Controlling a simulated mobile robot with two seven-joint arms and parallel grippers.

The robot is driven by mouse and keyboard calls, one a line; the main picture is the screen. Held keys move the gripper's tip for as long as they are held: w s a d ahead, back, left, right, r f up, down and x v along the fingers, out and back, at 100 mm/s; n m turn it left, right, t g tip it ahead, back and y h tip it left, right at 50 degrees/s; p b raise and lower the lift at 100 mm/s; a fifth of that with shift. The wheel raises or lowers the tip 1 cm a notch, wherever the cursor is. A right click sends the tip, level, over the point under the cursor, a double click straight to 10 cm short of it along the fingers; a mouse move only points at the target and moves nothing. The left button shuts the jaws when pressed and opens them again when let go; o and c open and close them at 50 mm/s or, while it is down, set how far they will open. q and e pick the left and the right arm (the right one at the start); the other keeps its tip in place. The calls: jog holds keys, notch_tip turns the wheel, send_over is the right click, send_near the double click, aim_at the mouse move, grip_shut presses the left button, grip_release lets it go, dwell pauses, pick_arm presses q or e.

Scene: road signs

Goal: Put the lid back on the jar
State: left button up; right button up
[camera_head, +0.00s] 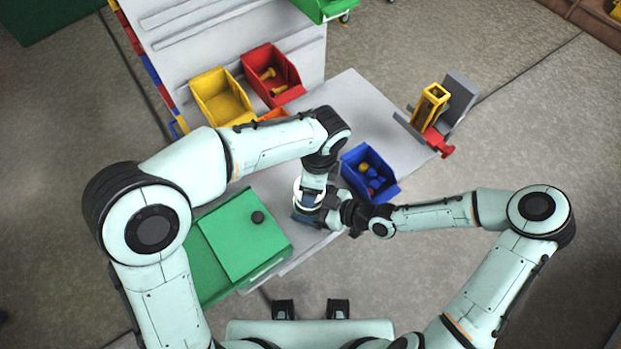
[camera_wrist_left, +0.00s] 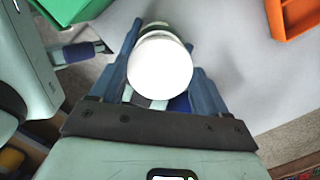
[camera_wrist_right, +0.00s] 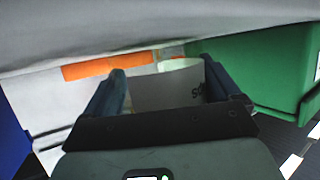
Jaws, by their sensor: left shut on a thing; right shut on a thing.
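In the left wrist view a white round lid (camera_wrist_left: 160,65) sits between the fingers of my left gripper (camera_wrist_left: 163,45), which is shut on it. In the right wrist view my right gripper (camera_wrist_right: 167,75) is shut around the pale jar (camera_wrist_right: 165,92), which has dark lettering on its side. In the head view my left gripper (camera_head: 307,212) points down from above and my right gripper (camera_head: 343,210) reaches in from the right, close beside it. White of the lid or jar shows there only in part. I cannot tell whether lid and jar touch.
A green box (camera_head: 240,235) with a dark knob stands just left of the grippers. A blue bin (camera_head: 369,174) with small parts is close on the right. Yellow (camera_head: 222,97), red (camera_head: 271,75) and orange (camera_head: 272,114) bins stand behind.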

pick_arm(q)
jog(key=shift+f, duration=0.15)
dwell(0.4)
jog(key=shift+f, duration=0.8)
jog(key=shift+f, duration=0.6)
pick_arm(e)
jog(key=c, duration=0.6)
pick_arm(q)
jog(key=m, duration=0.4)
jog(key=shift+s+t, duration=0.1)
jog(key=shift+t, duration=0.2)
jog(key=m, duration=0.5)
jog(key=shift+m+h, duration=0.4)
